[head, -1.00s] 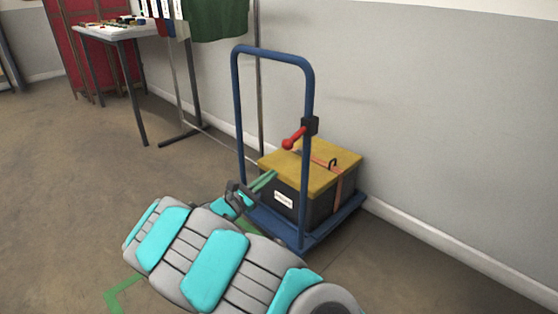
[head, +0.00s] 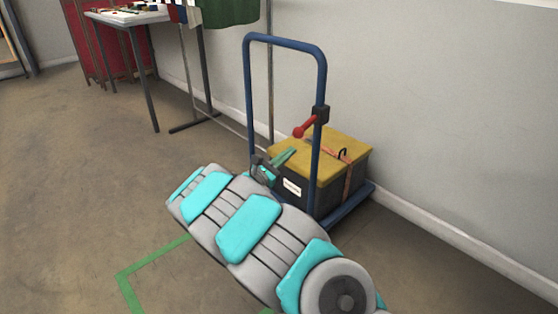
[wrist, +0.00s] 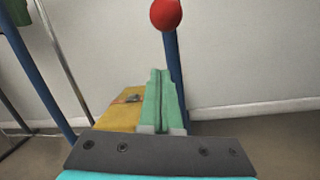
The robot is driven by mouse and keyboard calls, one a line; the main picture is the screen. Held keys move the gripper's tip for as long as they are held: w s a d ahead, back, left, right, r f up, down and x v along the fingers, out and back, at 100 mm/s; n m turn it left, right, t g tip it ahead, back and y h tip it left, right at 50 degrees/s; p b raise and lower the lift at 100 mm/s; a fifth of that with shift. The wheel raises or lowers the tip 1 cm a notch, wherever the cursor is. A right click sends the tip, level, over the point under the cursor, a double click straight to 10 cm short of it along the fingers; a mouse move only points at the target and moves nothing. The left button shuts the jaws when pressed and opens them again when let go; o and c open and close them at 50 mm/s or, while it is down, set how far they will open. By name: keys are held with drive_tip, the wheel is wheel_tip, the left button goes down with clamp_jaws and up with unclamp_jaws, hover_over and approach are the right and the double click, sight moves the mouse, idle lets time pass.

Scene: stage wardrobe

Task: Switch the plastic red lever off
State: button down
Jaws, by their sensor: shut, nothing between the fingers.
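The red lever (head: 306,127) has a round knob and sticks out to the left and slightly down from a black block (head: 321,114) on the right post of a blue trolley handle (head: 249,100). In the wrist view its red knob (wrist: 166,14) shows at the top edge, above the fingers; the rest of the lever is hidden. My gripper (head: 288,154) has green fingers pressed together and holds nothing. It is below and left of the knob in the head view, apart from it. The closed fingers (wrist: 158,90) point forward in the wrist view.
A black box with a yellow lid (head: 318,147) and an orange strap sits on the trolley base (head: 345,207) behind the handle. A white wall (head: 440,100) stands behind. A table (head: 130,17) and clothes rack are at the back left.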

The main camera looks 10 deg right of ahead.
sight(306, 125)
drive_tip(key=r, duration=0.1)
drive_tip(key=d+r, duration=0.1)
drive_tip(key=r, duration=0.2)
drive_tip(key=shift+d, duration=0.25)
drive_tip(key=shift+d+r+p, duration=0.1)
drive_tip(key=shift+d+p, duration=0.05)
drive_tip(key=shift+p, duration=0.25)
